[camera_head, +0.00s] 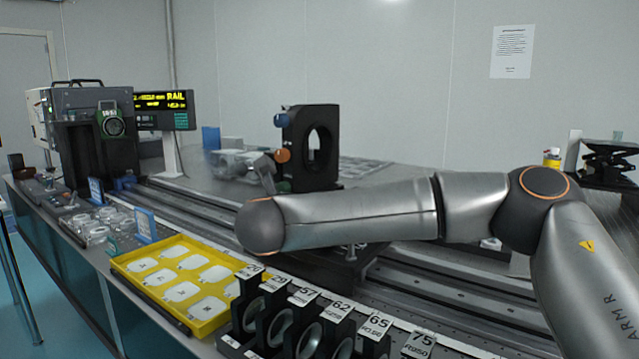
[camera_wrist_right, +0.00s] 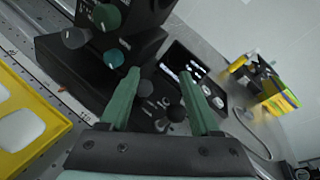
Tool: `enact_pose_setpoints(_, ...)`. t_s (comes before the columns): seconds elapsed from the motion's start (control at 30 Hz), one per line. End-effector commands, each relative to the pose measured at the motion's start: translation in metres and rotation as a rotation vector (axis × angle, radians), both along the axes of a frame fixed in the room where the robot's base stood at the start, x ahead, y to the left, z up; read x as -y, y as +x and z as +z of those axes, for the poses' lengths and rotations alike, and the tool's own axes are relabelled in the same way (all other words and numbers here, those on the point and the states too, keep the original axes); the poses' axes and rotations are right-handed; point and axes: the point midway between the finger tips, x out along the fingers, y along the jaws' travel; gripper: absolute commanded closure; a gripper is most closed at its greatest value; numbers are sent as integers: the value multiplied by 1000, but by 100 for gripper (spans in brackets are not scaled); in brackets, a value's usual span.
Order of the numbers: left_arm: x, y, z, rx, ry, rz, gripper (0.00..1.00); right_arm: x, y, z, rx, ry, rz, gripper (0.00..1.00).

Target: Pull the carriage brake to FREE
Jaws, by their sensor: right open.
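In the right wrist view my right gripper (camera_wrist_right: 160,74) shows two green fingers, spread apart with nothing gripped. A dark ball knob (camera_wrist_right: 175,113) shows between the fingers, over a black plate with white marks; a second dark knob (camera_wrist_right: 145,88) is close to the left finger. I cannot tell whether either is the brake lever, nor read a FREE mark. A black block with teal and grey knobs (camera_wrist_right: 107,17) stands at upper left. My right arm hides part of the rails; my left gripper is out of view.
A yellow tray (camera_head: 124,262) with pale plates lies at the front, beside a row of numbered black holders (camera_head: 297,297). A lit display (camera_head: 163,100) stands at back left. The wrist view shows a dark-screened box (camera_wrist_right: 187,66) and a cable beyond the fingers.

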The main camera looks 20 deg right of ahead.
Motion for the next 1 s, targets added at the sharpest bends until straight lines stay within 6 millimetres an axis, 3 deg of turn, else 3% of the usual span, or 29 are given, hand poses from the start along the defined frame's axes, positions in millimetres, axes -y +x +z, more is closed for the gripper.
enact_pose_setpoints(0.23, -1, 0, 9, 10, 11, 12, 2, -16, -38, 51, 4, 1, 4, 36)
enact_pose_setpoints(0.6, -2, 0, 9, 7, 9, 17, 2, -44, -105, 80, 3, -1, 2, 36)
enact_pose_setpoints(1.0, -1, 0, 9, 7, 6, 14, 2, -49, -120, 86, 0, 0, 0, 36)
